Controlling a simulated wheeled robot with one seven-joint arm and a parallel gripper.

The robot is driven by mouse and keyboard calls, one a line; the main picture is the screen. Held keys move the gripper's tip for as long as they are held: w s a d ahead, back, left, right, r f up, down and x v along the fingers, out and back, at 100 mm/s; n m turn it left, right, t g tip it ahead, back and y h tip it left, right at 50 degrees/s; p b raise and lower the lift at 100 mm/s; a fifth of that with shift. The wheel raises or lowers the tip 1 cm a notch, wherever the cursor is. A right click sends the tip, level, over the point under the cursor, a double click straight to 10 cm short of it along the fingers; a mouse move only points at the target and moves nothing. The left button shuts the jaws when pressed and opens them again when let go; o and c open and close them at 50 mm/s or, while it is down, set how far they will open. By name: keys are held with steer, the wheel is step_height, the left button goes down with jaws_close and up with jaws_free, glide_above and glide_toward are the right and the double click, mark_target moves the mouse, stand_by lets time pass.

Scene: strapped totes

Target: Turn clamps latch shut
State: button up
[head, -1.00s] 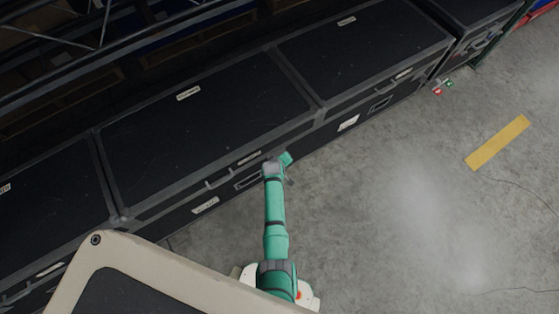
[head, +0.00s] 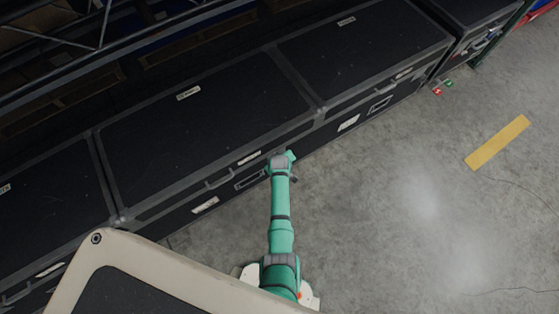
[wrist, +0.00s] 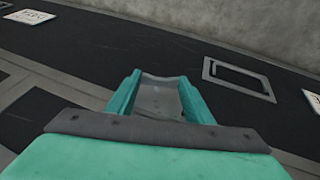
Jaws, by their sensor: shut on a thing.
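A long black case (head: 210,125) with grey metal edges stands on the floor, lid down. My gripper (head: 284,158) is at its front side, right of the middle. In the wrist view, the two green fingers of my gripper (wrist: 162,82) point at the black side panel. They are shut on a grey piece (wrist: 160,98) between them, which looks like the clamp latch. Its lower part and how far it is turned are hidden by the gripper body. In the head view my own arm and gripper cover the latch.
A recessed handle (wrist: 240,78) sits right of my gripper in the wrist view, with a white label (wrist: 312,100) beyond it. More black cases (head: 365,50) adjoin on either side.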

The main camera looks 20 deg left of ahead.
steer(key=shift+w+d+m+g+y, duration=0.1)
steer(key=shift+d+m+g+y, duration=0.05)
steer(key=shift+g+y, duration=0.4)
steer(key=shift+w+d+m+g+y, duration=0.15)
steer(key=shift+g+y, duration=0.2)
steer(key=shift+g, duration=0.3)
steer(key=o, duration=1.1)
steer(key=shift+c, duration=0.2)
steer(key=v, duration=1)
steer(key=shift+d+r, duration=0.15)
steer(key=shift+r, duration=0.2)
